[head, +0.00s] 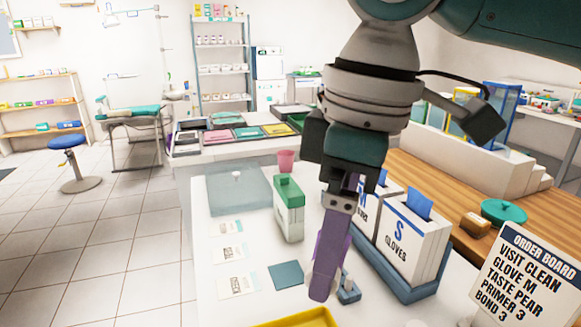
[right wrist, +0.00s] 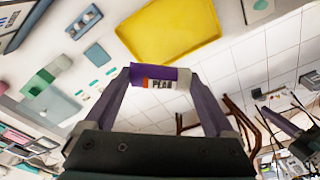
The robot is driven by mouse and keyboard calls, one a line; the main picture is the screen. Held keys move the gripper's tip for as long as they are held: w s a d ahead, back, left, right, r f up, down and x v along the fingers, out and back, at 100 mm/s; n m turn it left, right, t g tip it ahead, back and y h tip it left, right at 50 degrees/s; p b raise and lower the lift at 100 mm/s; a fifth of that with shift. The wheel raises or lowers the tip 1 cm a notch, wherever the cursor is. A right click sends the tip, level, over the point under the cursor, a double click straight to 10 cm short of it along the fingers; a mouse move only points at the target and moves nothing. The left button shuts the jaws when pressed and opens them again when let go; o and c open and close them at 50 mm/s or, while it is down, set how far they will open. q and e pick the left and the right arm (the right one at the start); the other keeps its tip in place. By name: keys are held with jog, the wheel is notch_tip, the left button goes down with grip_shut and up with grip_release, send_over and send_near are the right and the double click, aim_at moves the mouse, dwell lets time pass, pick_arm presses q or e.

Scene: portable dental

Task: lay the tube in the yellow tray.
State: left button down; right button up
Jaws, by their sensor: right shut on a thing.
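My right gripper (head: 320,293) points down over the white counter in the head view, its purple fingers seen edge-on. In the right wrist view my right gripper (right wrist: 158,76) is shut on a small purple and white tube (right wrist: 166,77) with a label reading PEAR. The tube lies crosswise between the two fingertips. I cannot make the tube out clearly in the head view. The yellow tray (right wrist: 190,25) is flat and empty in the right wrist view, beyond the tube and apart from it. Only the tray's far edge (head: 300,319) shows at the bottom of the head view.
A green-topped box (head: 289,215), a clear lidded box (head: 238,190) and a blue square (head: 286,275) are on the counter left of my right gripper. Glove boxes (head: 410,240) in a blue holder stand close on its right. An order board (head: 530,285) reads TASTE PEAR.

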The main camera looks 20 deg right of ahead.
jog(key=f+n+b, duration=0.2)
jog(key=f+b, duration=0.1)
jog(key=f, duration=0.4)
jog(key=s+a+f+n+b, duration=0.1)
jog(key=f+n+b, duration=0.2)
jog(key=f, duration=0.4)
jog(key=a+f+n+b, duration=0.1)
jog(key=f+n+b, duration=0.1)
jog(key=f+b, duration=0.3)
notch_tip(320, 180, down, 2)
jog(key=shift+s+f+g, duration=0.15)
jog(key=shift+f+g, duration=0.05)
jog(key=shift+g, duration=0.2)
jog(key=shift+a+f+b, duration=0.1)
jog(key=shift+f+b, duration=0.4)
jog(key=shift+f, duration=0.95)
jog(key=o, duration=1.2)
jog(key=shift+r, duration=0.1)
jog(key=r, duration=0.3)
jog(key=r+p, duration=0.1)
jog(key=r, duration=0.2)
jog(key=d+r+p, duration=0.1)
jog(key=r, duration=0.2)
jog(key=shift+d+r, duration=0.1)
jog(key=shift+r, duration=0.25)
